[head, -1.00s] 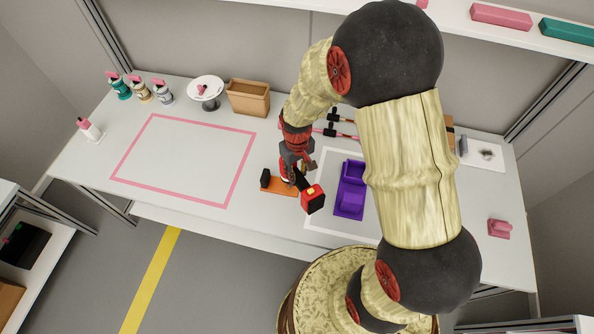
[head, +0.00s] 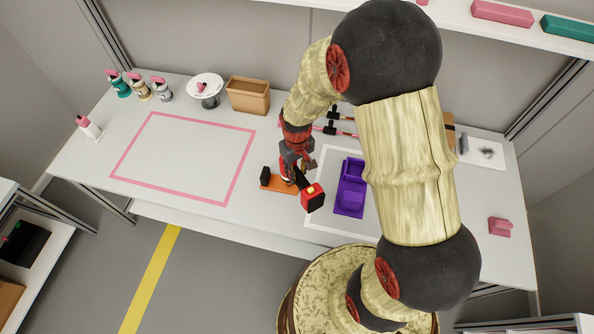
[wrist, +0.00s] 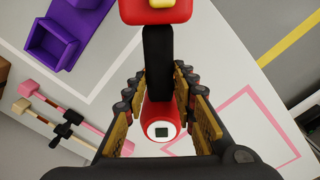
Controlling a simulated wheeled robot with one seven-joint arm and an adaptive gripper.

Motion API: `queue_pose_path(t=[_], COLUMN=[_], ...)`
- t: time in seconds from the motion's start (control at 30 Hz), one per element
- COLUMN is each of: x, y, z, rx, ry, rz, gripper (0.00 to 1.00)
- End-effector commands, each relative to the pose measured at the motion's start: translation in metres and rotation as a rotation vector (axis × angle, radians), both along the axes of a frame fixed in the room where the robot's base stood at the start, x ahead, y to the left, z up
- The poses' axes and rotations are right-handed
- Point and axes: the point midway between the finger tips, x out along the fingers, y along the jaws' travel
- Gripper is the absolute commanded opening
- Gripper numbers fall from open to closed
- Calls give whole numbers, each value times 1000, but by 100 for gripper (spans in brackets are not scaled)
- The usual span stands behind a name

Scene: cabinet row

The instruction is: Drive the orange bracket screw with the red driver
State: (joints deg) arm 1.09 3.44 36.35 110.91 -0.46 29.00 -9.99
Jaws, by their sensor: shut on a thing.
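The red driver (head: 312,197) has a red body, a black handle and a red base with a yellow patch. My gripper (head: 290,172) is shut on it, pointing down over the bench. In the wrist view the driver's red body (wrist: 161,128) sits between the two fingers, and its black handle (wrist: 158,62) reaches away from them. The orange bracket (head: 279,184) lies on the bench just under and beside the driver, with a black block (head: 265,174) at its left end. The screw and the driver's tip are hidden, so I cannot tell whether they touch.
A purple tray (head: 350,190) stands right of the driver on a white-outlined area. A pink-outlined area (head: 185,160) to the left is empty. A tan box (head: 248,95), a round white stand (head: 205,86) and several bottles line the back.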

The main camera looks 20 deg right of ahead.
Motion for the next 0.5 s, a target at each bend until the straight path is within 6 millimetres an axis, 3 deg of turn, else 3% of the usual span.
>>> queue_pose_path(t=[0.5], x=[1], y=[0], z=[-5], rx=[-1], ry=[-3], rz=[0], gripper=[0])
